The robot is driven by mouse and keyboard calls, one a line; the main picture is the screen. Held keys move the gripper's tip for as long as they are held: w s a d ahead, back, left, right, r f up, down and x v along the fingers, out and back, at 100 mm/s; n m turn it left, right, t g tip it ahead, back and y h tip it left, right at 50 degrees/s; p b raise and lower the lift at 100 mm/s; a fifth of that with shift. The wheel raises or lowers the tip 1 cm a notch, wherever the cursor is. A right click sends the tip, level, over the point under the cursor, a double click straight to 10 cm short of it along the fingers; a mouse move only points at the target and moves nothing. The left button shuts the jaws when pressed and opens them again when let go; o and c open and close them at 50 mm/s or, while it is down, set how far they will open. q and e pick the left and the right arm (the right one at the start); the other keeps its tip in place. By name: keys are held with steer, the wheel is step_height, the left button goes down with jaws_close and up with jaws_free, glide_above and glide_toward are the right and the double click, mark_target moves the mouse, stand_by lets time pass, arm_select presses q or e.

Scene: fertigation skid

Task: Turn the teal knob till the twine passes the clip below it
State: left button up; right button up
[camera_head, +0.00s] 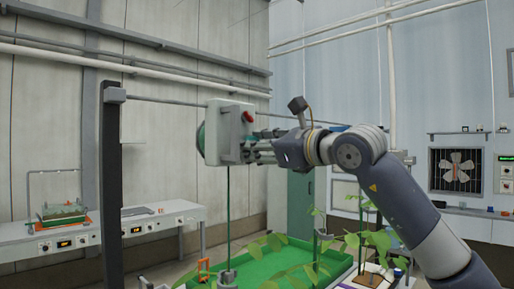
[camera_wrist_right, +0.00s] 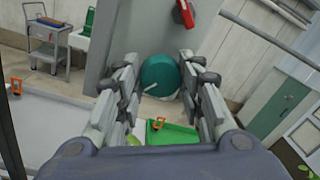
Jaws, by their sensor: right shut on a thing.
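A pale grey box (camera_head: 228,132) hangs at a horizontal rail, with a teal round part (camera_head: 202,140) at its left side. The teal knob (camera_wrist_right: 160,75) shows in the right wrist view, with a pale mark on it. My right gripper (camera_head: 252,150) reaches the box from the right; in its wrist view the fingers (camera_wrist_right: 158,82) are on both sides of the knob, shut on it. Green twine (camera_head: 229,210) hangs straight down from the box to a small grey piece (camera_head: 227,279). I cannot tell which part is the clip. My left gripper is not in view.
A red lever (camera_head: 248,117) is on the box near my gripper. A dark upright post (camera_head: 111,190) stands left. Below are a green tray (camera_head: 290,258), leafy plants (camera_head: 372,240) and an orange-framed piece (camera_head: 203,266). White benches (camera_head: 160,222) stand at the left wall.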

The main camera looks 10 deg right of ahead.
steer(key=n, duration=0.6)
steer(key=shift+n+y, duration=0.3)
steer(key=shift+n, duration=0.1)
stand_by(0.3)
steer(key=o, duration=0.8)
steer(key=shift+a, duration=0.1)
steer(key=shift+s, duration=0.15)
steer(key=v, duration=1.2)
steer(key=shift+f, duration=0.1)
